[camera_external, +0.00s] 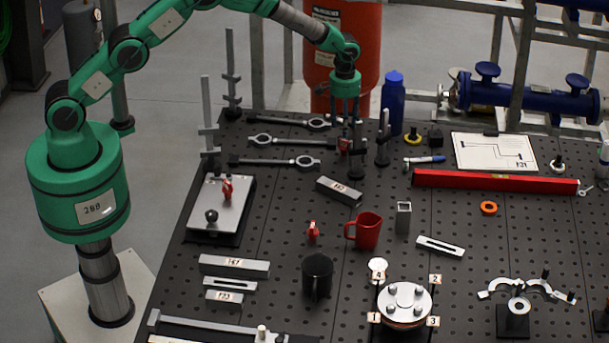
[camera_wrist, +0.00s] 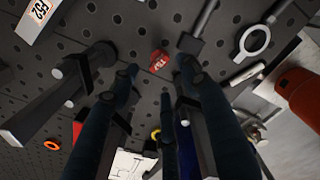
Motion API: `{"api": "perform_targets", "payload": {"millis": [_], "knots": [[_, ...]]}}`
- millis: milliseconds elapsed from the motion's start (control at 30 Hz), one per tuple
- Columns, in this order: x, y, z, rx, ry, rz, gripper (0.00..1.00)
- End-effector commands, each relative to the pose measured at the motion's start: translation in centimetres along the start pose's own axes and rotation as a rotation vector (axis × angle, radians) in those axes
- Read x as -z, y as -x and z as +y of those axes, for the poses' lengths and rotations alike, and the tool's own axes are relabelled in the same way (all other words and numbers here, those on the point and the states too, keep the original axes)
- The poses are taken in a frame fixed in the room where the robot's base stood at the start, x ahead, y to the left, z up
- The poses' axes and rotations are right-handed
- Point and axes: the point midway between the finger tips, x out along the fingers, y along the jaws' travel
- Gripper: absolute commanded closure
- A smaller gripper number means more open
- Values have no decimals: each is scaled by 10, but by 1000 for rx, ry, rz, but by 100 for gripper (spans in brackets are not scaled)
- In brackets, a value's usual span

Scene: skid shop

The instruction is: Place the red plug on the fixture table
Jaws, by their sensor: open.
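My gripper (camera_external: 345,128) points down over the far part of the fixture table (camera_external: 275,205), a dark top with a grid of holes. Its fingers are apart in the wrist view (camera_wrist: 155,76). A small red piece with a pale label (camera_external: 344,146) is at the fingertips, partly hidden by them; it also shows between and just beyond the tips in the wrist view (camera_wrist: 158,62). I see no contact. Similar small red pieces are on the grey plate (camera_external: 227,189) and on the table by the mug (camera_external: 312,233). Which one the task means by red plug, I cannot tell.
Dark upright posts (camera_external: 383,140) stand close beside my gripper. Ring-ended wrenches (camera_external: 275,161) lie left of it and a grey block (camera_external: 339,191) nearer. A blue bottle (camera_external: 393,105) and red level (camera_external: 495,182) are to the right. A red mug (camera_external: 367,231) stands nearer.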

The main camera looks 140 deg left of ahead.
Motion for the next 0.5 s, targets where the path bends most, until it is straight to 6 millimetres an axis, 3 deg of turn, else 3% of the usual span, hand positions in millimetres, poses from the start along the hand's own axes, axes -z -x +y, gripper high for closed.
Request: {"api": "perform_targets", "payload": {"millis": [200,500], "knots": [[0,31,0,0,0,0,54],[0,46,0,1,0,-1,54]]}}
